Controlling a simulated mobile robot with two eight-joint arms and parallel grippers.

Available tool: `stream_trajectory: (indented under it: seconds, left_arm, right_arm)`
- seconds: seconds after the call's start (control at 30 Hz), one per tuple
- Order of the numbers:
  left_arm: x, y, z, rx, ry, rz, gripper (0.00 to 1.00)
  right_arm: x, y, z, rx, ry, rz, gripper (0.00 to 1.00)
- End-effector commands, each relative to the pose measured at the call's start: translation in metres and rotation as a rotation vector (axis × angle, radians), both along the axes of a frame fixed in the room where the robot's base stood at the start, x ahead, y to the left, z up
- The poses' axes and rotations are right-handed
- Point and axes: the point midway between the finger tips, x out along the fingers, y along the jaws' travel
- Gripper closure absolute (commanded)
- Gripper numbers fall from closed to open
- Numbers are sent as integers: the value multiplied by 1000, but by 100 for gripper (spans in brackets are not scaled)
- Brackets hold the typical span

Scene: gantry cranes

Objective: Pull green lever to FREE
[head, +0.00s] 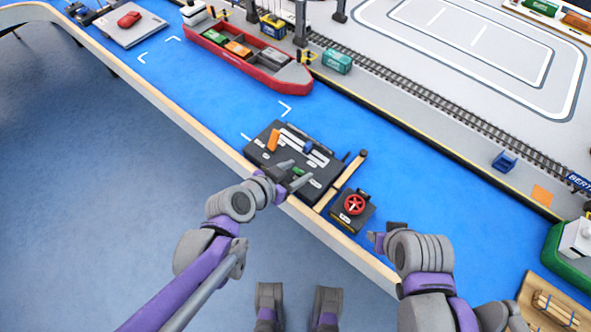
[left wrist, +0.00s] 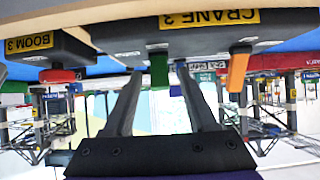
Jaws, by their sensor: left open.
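The dark CRANE 3 control box (head: 262,158) sits at the near edge of the blue table. It carries an orange lever (head: 273,140), a blue lever (head: 307,147) and a green lever (head: 298,171). My left gripper (head: 297,174) is open at the green lever. In the left wrist view, which is upside down, the green lever (left wrist: 158,68) shows between the two fingertips, with gaps on both sides. The FREE label cannot be read. My right gripper (head: 380,240) is right of the boxes, holding nothing visible; its finger opening is unclear.
The BOOM 3 box (head: 343,214) with a red wheel (head: 354,204) stands right of the control box, beyond a wooden strip (head: 340,182). A red ship (head: 262,70) lies farther back. Open blue surface (head: 420,190) lies to the right.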

Motion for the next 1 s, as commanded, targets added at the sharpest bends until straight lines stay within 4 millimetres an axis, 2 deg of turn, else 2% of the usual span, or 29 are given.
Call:
stream_trajectory:
  seconds: [0.27,0.7,1.0]
  left_arm:
    - [-8,6,7,1,-1,2,43]
    - [-57,42,49,-1,-1,4,43]
    - [-73,53,59,0,0,1,43]
  right_arm:
    - [0,0,5,0,-2,0,56]
    - [3,0,34,0,-11,0,56]
    - [4,0,43,0,-14,0,56]
